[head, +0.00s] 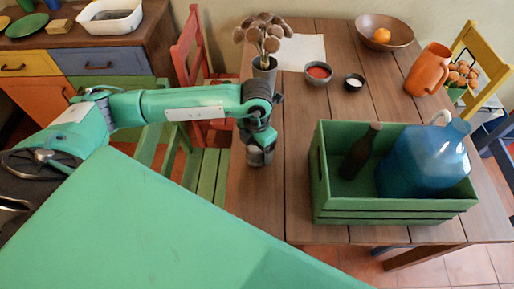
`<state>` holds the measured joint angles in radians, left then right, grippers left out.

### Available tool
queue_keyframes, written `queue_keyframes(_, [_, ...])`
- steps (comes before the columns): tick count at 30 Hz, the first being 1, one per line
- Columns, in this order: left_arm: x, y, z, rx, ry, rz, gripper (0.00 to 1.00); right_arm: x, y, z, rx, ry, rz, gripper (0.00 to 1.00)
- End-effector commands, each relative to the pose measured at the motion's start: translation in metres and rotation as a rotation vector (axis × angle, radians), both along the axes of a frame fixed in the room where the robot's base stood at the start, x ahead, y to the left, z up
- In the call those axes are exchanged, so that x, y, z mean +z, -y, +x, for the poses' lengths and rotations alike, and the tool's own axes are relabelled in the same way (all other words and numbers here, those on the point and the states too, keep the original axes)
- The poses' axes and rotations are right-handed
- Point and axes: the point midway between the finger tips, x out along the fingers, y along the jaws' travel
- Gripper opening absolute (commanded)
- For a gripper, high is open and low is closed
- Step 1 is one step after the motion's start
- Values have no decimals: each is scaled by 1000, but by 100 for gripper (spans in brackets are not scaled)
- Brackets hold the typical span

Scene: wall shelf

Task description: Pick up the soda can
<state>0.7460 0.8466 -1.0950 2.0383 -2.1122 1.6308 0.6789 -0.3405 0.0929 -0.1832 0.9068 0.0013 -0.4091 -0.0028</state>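My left arm comes in from the left over the chairs, and my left gripper (261,152) points down over the near left edge of the wooden table. A small dark and greyish shape shows at its fingertips. I cannot tell whether this is a can or only the fingers, nor whether the gripper is open or shut. No soda can shows clearly elsewhere in the head view. My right gripper is not in view.
A green crate (395,216) on the table (262,205) holds a dark bottle (360,152) and a blue jug (425,160). Behind are a flower vase (265,72), small bowls (318,72), a wooden bowl (397,40) and an orange pitcher (428,70). Bare table lies left of the crate.

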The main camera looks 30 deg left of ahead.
Motion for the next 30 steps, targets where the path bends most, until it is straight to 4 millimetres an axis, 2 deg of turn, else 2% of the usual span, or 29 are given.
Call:
queue_keyframes(1, [0, 0, 0, 0, 0, 0, 71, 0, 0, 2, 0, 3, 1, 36])
queue_keyframes(6, [0, 0, 0, 0, 0, 0, 38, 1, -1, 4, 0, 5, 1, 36])
queue_keyframes(15, [1, 0, 0, 0, 1, 0, 37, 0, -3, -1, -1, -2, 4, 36])
queue_keyframes(20, [10, 0, 1, 1, 3, 1, 37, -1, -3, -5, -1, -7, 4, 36])
queue_keyframes(26, [40, 0, 1, 0, 5, -1, 37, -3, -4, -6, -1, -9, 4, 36])
queue_keyframes(30, [74, 0, 2, 0, 6, -1, 37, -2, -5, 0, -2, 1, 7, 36])
